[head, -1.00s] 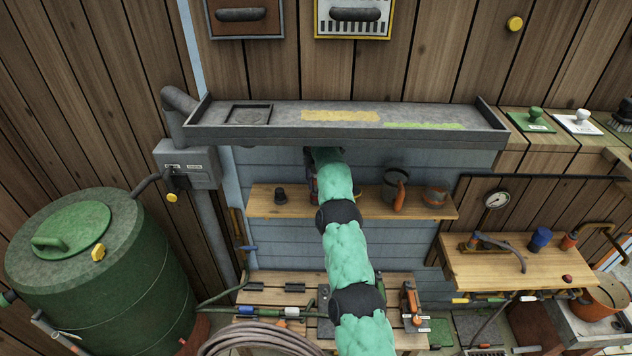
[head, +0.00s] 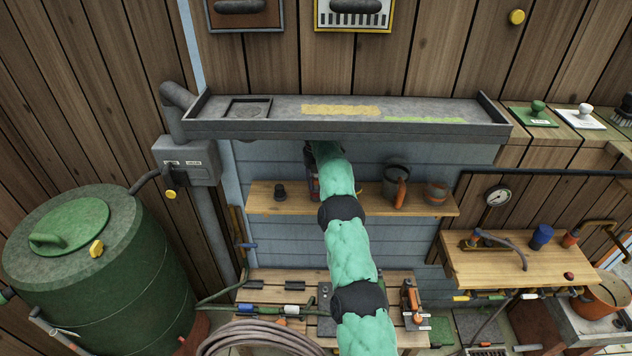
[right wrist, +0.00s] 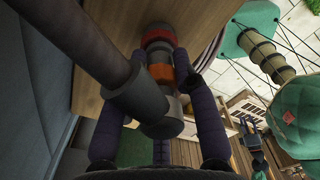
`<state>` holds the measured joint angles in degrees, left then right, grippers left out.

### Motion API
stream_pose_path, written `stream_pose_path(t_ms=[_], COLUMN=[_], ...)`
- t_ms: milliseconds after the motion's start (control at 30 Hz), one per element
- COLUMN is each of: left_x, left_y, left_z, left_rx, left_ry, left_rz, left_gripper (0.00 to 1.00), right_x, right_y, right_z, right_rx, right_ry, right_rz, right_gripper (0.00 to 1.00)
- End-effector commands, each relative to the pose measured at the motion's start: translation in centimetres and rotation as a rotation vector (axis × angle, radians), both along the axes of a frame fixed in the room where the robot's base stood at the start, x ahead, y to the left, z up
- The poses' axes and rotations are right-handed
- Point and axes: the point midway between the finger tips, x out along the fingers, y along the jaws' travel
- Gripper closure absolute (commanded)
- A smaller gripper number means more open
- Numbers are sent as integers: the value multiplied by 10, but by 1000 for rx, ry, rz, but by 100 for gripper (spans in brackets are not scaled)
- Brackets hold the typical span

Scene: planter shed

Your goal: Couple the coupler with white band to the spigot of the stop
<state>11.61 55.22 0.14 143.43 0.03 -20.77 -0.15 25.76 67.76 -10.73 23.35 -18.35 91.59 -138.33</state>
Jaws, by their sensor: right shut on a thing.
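My right gripper (right wrist: 164,88) has its two dark purple fingers closed around a banded cylindrical piece (right wrist: 160,74) with orange and red rings and grey parts. I see no white band on it. A dark pipe with a grey end (right wrist: 138,98) crosses in front of it and hides part of the left finger; I cannot tell whether they touch. In the head view my right arm hides most of this gripper, between the grey trough and the wooden shelf. I cannot make out the coupler with white band or the stop's spigot for certain.
The grey trough (head: 280,130) hangs above the wooden shelf (head: 370,205), which carries a dark pot (head: 396,174) and small items. A slatted bench (head: 262,278) with small hose fittings stands below. A green barrel (head: 130,265) is at the left, a side bench (head: 490,265) at the right.

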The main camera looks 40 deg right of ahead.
Motion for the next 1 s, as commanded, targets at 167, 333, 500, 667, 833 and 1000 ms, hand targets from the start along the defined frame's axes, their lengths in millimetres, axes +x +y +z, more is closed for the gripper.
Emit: stream_pose_path(t_ms=[167,333,500,667,833,1000], left_x=[0,0,0,0,0,0], left_y=[0,0,0,0,0,0], left_z=[0,0,0,0,0,1], left_rx=[0,0,0,0,0,0], left_ry=[0,0,0,0,0,0], left_rz=[0,0,0,0,0,0], left_gripper=[60,60,60,60,60,60], right_x=[0,0,0,0,0,0], right_y=[0,1,0,0,0,3], right_z=[-2,-2,-2,-2,-2,-2], right_rx=[1,2,1,1,1,2], right_ry=[3,4,3,3,3,8], right_rz=[1,1,1,1,1,7], right_gripper=[100,60,43,43,43,43])
